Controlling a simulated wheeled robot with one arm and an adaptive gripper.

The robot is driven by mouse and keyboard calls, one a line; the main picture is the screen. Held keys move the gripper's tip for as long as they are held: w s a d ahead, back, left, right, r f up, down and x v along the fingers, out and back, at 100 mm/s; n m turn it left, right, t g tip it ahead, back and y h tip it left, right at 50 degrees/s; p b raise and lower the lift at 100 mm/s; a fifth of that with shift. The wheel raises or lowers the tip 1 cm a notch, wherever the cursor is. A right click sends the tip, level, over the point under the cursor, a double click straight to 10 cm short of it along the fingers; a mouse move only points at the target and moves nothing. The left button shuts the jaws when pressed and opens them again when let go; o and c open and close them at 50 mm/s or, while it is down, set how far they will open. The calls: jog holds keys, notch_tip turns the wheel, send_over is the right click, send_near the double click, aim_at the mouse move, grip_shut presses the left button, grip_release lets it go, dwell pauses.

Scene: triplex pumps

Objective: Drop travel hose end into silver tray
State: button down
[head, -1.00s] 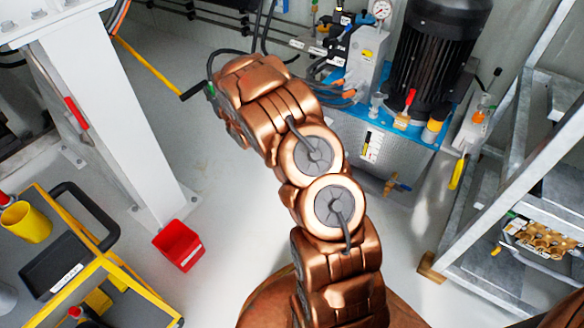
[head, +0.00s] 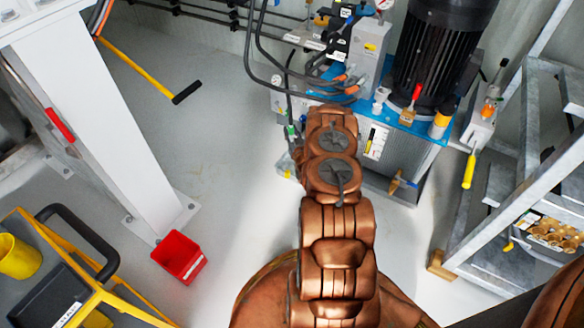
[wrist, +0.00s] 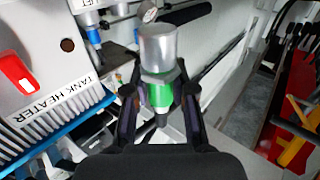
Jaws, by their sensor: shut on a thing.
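In the wrist view my gripper (wrist: 160,98) is shut on the travel hose end (wrist: 158,52), a silver coupling with a green band. The coupling sits between the two dark fingers, its wide silver part farther from my palm. In the head view my arm hides most of the gripper; a bit of green (head: 291,132) shows left of my wrist, beside dark hoses. A small pale edge (head: 286,163) shows there too, but I cannot tell if it is the silver tray. I cannot clearly make out the tray in either view.
The hydraulic unit with a blue top (head: 408,126) and black motor (head: 442,50) stands just right of my wrist. A white column (head: 95,110) and red bin (head: 180,257) are left. Metal stairs (head: 530,190) are right. The floor (head: 215,130) between is clear.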

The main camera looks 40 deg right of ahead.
notch_tip(320, 180, down, 9)
jog(key=s+d+b, duration=0.2)
jog(key=s+b, duration=0.1)
jog(key=b, duration=0.1)
jog(key=shift+m+g+h, duration=0.3)
jog(key=shift+h, duration=0.1)
jog(key=shift+d, duration=0.1)
jog(key=c, duration=0.9)
grip_release()
jog(key=v, duration=1.2)
